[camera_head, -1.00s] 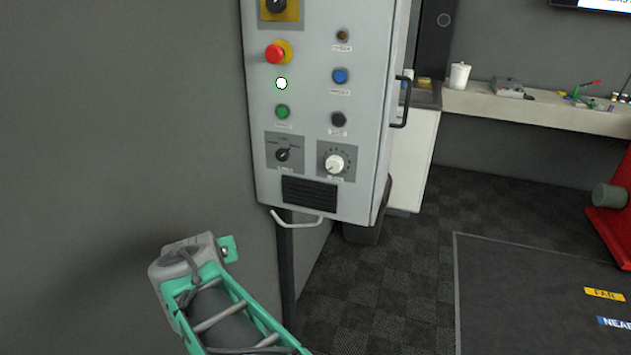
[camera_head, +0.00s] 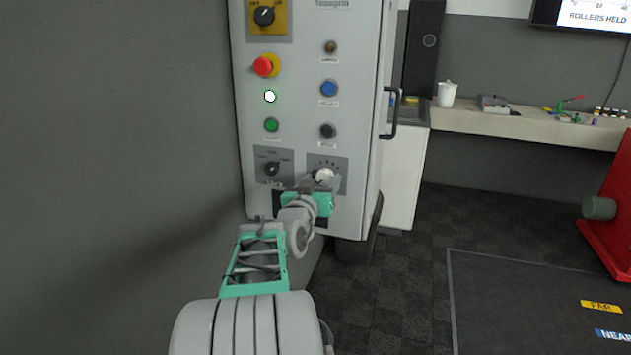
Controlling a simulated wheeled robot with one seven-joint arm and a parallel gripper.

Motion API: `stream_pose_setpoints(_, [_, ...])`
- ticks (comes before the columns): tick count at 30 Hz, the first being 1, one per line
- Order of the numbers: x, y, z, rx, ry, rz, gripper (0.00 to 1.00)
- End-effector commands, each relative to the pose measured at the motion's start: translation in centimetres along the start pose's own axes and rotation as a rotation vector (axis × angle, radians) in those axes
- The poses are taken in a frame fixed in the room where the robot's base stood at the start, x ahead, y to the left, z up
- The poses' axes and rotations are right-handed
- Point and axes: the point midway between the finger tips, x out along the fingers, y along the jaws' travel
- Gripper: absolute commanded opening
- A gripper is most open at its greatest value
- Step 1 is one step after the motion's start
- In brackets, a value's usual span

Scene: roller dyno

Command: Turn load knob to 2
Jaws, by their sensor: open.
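The load knob (camera_head: 324,174) is a white round dial on a grey plate at the lower right of the control cabinet (camera_head: 360,120). My gripper (camera_head: 319,186) is at the knob's lower edge and hides the lower part of its plate. The jaws are open. I cannot tell whether the fingers touch the knob or stand around it. The knob's pointer and the scale numbers are too small to read.
A black selector (camera_head: 272,169) sits just left of the knob. Above are a green button (camera_head: 271,125), a lit white lamp (camera_head: 270,96), a red emergency stop (camera_head: 264,65) and a blue button (camera_head: 329,88). A black door handle (camera_head: 391,113) juts out on the right.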

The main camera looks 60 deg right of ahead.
Motion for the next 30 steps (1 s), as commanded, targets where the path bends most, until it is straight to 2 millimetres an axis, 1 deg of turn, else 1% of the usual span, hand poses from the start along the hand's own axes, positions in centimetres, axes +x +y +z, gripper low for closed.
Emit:
stream_pose_setpoints(3, [-0.04,-0.02,0.01,0.0,0.0,-0.001,0.61])
stream_pose_setpoints(25, [-0.12,-0.22,0.0,0.001,0.0,-0.005,0.02])
stream_pose_setpoints(26, [-0.12,-0.23,0.0,0.001,0.0,-0.005,0.0])
stream_pose_setpoints(30, [-0.13,-0.28,0.06,0.004,0.0,-0.006,0.0])
